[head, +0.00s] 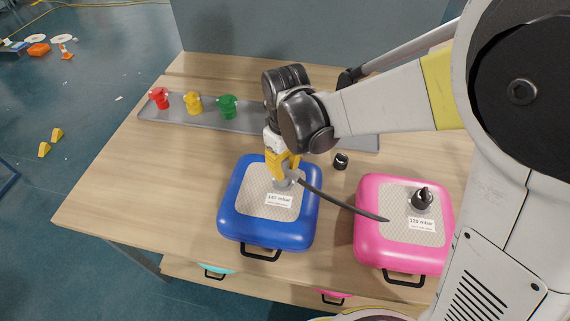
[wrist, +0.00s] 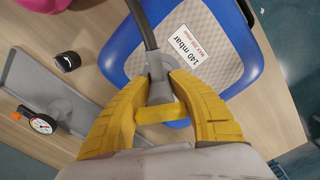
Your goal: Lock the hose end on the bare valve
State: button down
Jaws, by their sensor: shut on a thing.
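My yellow-fingered gripper (head: 283,168) is shut on the grey hose end (head: 283,182) above the blue cushion (head: 236,200). The hose end also shows between the fingers in the wrist view (wrist: 158,68). A dark hose (head: 345,205) runs from it to the right, its far part over the pink cushion (head: 372,232). The blue cushion carries a label reading 140 mbar (wrist: 190,50). Its valve is hidden under the hose end and fingers; I cannot tell whether the hose end is seated or locked. The pink cushion's valve bears a black cap (head: 422,196).
A loose black cap (head: 341,161) lies on the wooden table (head: 150,180) behind the cushions. A grey tray (head: 180,118) at the back holds red (head: 159,98), yellow (head: 193,103) and green (head: 228,107) fittings. A gauge (wrist: 42,124) shows in the wrist view. The table's left is clear.

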jog(key=n, duration=0.3)
jog(key=shift+n, duration=0.3)
jog(key=c, duration=1.2)
grip_release()
jog(key=shift+o, duration=0.2)
